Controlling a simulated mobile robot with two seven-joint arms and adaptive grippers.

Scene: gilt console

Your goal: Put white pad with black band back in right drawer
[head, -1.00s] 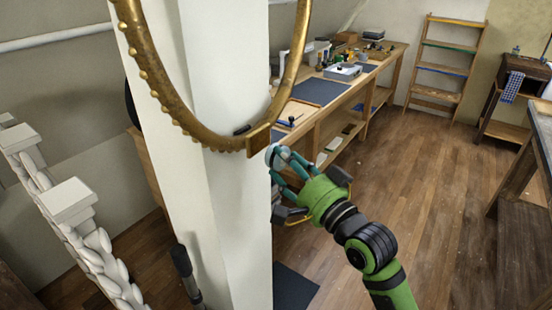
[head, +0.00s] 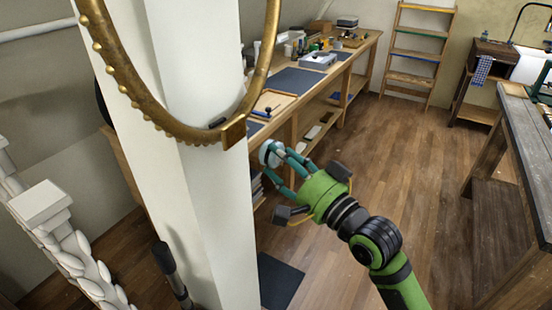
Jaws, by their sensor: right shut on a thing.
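My right gripper (head: 281,168), with teal fingers on a green body, is shut on a small, rounded white thing, the white pad (head: 267,150). It holds the pad up in the air, right of the white post. The fingers cover part of the pad, and I cannot make out a black band. I cannot make out the right drawer in this view. My left gripper is not in view.
A gilt curved frame (head: 147,110) hangs close in front of the white post (head: 215,220). A workbench (head: 345,62) with tools stands behind. A grey-topped table (head: 530,150) is at the right. White carved blocks (head: 42,203) stand at the left.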

